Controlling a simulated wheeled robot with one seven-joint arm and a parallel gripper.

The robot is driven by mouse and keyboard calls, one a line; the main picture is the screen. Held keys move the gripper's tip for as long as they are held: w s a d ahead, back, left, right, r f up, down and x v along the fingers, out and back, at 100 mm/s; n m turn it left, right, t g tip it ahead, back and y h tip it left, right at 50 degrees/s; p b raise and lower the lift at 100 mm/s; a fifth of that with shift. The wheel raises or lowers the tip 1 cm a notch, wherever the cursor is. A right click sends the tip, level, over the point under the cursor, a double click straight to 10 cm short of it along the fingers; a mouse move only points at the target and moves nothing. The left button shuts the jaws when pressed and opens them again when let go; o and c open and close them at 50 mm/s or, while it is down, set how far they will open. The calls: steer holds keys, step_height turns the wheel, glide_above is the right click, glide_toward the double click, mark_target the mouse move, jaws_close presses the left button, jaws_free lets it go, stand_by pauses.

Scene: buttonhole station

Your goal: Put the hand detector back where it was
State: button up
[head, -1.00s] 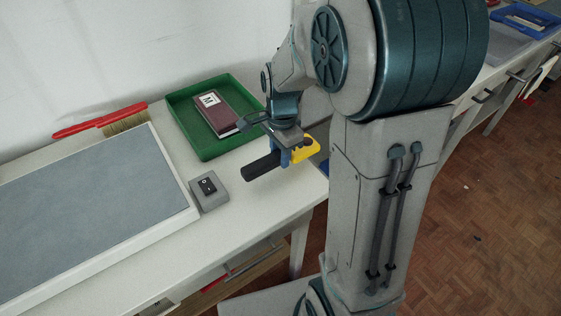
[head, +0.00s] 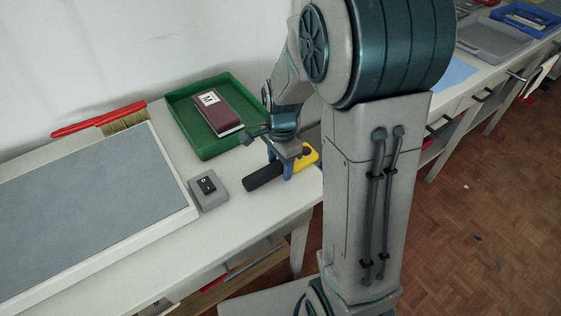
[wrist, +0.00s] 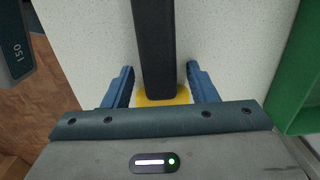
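The hand detector (head: 265,176), with a black handle and a yellow body, lies on the white table near its right end, in front of the green tray. In the wrist view its black handle (wrist: 154,48) runs up between my fingers, with a strip of yellow below it. My gripper (head: 280,160) is over the detector, its blue fingers spread on either side. In the wrist view my gripper (wrist: 159,78) is open, with gaps between the fingers and the handle. My wrist hides part of the yellow body.
The green tray (head: 187,92) holds a dark red book (head: 218,113) close behind my gripper. A grey switch box (head: 208,192) stands left of the detector. A grey panel (head: 85,220) and a red-handled brush (head: 100,120) are further left. The table's right edge is close.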

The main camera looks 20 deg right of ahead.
steer(key=shift+r, duration=0.1)
step_height(320, 180, up, 12)
steer(key=p, duration=0.2)
steer(key=s+n+t, duration=0.2)
steer(key=s+n, duration=1.1)
steer(key=n, duration=0.1)
steer(key=shift+s+r+t, duration=0.3)
steer(key=shift+s+r, duration=0.05)
steer(key=shift+r, duration=0.1)
steer(key=p+v, duration=0.2)
steer(key=w+p+v, duration=0.1)
steer(key=p+v, duration=0.1)
steer(key=v, duration=0.1)
